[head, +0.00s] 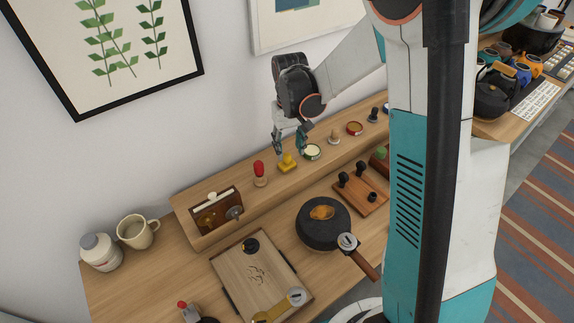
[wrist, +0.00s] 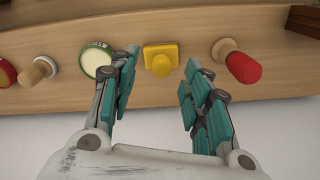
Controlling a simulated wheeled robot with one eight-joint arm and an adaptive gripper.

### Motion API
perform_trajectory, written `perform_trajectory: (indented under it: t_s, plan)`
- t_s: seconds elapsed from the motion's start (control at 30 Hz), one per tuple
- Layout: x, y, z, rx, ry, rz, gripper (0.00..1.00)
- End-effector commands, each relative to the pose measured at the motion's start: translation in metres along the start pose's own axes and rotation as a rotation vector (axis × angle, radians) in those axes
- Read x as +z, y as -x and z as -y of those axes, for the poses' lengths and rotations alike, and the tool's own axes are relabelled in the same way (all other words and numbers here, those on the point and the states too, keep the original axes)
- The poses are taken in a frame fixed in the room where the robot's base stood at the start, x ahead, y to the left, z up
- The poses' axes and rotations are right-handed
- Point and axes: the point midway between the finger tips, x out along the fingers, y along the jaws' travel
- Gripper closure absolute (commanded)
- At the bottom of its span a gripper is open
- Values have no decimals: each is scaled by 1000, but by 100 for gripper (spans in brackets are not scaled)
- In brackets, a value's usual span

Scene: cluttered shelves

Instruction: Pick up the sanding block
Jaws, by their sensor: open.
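A small yellow block with a rounded knob on a square base (head: 287,163) stands on the raised wooden shelf; I take it to be the sanding block. In the wrist view the yellow block (wrist: 160,60) appears between the two fingertips, with a gap on both sides. My gripper (head: 289,147) is open and empty, pointing down just above the block in the head view. The fingers do not appear to touch it. A green-rimmed tin (wrist: 96,60) is close beside the left finger in the wrist view, and a red-handled tool (wrist: 240,66) is beyond the right finger.
On the same shelf, the red-handled tool (head: 259,172) and the green-rimmed tin (head: 312,152) flank the block. A wooden-knobbed stamp (head: 334,137) and a red tin (head: 355,128) stand farther along. A dark round pot (head: 322,228) sits on the lower desk. The wall is behind the shelf.

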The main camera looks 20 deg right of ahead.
Motion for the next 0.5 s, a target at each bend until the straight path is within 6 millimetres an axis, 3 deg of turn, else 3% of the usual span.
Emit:
perform_trajectory:
  t_s: [0.5]
  plan:
    - [-8, -52, 4, 2, -1, -2, 56]
